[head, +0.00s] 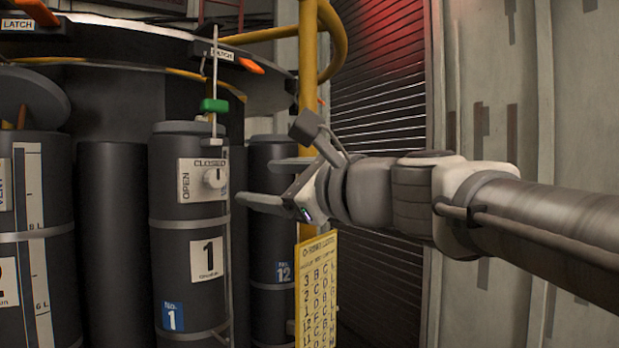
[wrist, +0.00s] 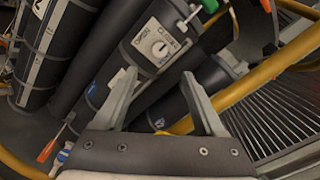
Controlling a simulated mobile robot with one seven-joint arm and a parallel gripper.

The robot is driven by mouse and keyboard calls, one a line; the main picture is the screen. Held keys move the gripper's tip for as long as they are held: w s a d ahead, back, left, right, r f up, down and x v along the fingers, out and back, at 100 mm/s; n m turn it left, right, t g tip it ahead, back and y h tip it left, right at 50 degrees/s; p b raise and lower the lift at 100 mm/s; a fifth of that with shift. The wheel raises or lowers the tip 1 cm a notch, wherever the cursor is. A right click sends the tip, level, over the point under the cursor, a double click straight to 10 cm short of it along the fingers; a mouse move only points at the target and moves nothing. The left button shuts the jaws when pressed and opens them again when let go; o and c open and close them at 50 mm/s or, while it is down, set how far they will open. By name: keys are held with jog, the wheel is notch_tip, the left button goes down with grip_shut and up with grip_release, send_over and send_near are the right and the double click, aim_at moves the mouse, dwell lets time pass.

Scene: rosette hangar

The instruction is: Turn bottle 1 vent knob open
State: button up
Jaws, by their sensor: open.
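Bottle 1 (head: 185,265) is a dark upright cylinder with a "1" label, left of centre in the head view. Its white vent plate (head: 186,192) reads CLOSED along the top and OPEN along the left side. The round pale vent knob (head: 215,178) sits on that plate; its exact pointing is too small to tell. In the wrist view the knob (wrist: 160,48) lies ahead of the fingers, roughly between their tips. My gripper (head: 256,181) is open and empty, to the right of the knob and apart from it. Its two fingers also show in the wrist view (wrist: 158,76).
A thin rod with a green piece (head: 214,105) runs down beside bottle 1's right edge. Bottle 2 (head: 50,220) stands left and bottle 12 (head: 270,235) behind right. A yellow pipe (head: 308,70) and yellow chart (head: 316,290) stand near my gripper. Latch handles (head: 251,66) are above.

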aim_at(218, 179)
jog(key=p+x, duration=0.1)
jog(key=x, duration=1.2)
jog(key=shift+w+a+p, duration=0.1)
jog(key=shift+w+p, duration=0.1)
jog(key=shift+p, duration=0.1)
grip_shut()
